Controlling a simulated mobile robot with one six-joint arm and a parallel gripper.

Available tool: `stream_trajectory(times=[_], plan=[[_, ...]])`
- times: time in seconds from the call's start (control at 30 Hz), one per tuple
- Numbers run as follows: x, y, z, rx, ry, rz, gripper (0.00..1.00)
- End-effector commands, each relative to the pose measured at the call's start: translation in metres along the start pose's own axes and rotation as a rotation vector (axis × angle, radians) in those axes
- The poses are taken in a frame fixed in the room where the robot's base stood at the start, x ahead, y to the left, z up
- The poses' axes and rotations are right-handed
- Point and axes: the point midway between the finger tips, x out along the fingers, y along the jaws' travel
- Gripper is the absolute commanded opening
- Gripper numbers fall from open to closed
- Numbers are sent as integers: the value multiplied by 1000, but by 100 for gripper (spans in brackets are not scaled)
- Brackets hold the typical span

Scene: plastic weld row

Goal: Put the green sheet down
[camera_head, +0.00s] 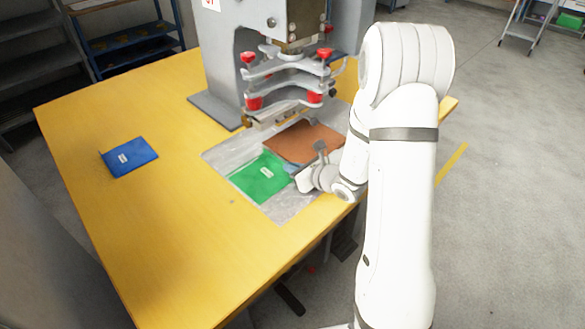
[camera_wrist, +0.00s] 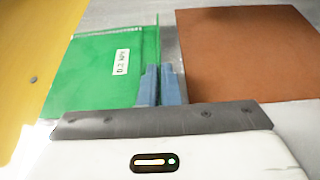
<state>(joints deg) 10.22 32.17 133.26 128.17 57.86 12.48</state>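The green sheet (camera_head: 258,180) with a small white label is flat at the left part of the grey metal plate (camera_head: 290,211), under the front of the welding press. My gripper (camera_head: 296,180) is at its right edge. In the wrist view, the two blue-grey fingers (camera_wrist: 160,84) are close together with the green sheet's upright edge flap between them. The green sheet (camera_wrist: 88,78) spreads to their left, label upward. I cannot tell whether it touches the plate all over or hovers slightly. The fingertips are small in the head view and partly hidden by my wrist.
A brown sheet (camera_head: 303,142) lies on the plate to the right of the green one, also in the wrist view (camera_wrist: 248,52). The press (camera_head: 290,75) stands behind. A blue sheet (camera_head: 130,157) lies at the yellow table's (camera_head: 165,235) left. The front left of the table is clear.

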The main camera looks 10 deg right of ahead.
Motion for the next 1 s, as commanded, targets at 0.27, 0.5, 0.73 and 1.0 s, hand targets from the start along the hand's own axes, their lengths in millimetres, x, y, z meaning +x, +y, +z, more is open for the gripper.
stream_trajectory(times=[0.27,0.5,0.73,1.0], plan=[[1,0,-2,0,1,0,8],[1,0,-2,0,1,1,25],[1,1,-1,0,1,1,25],[-35,0,1,1,0,-4,25]])
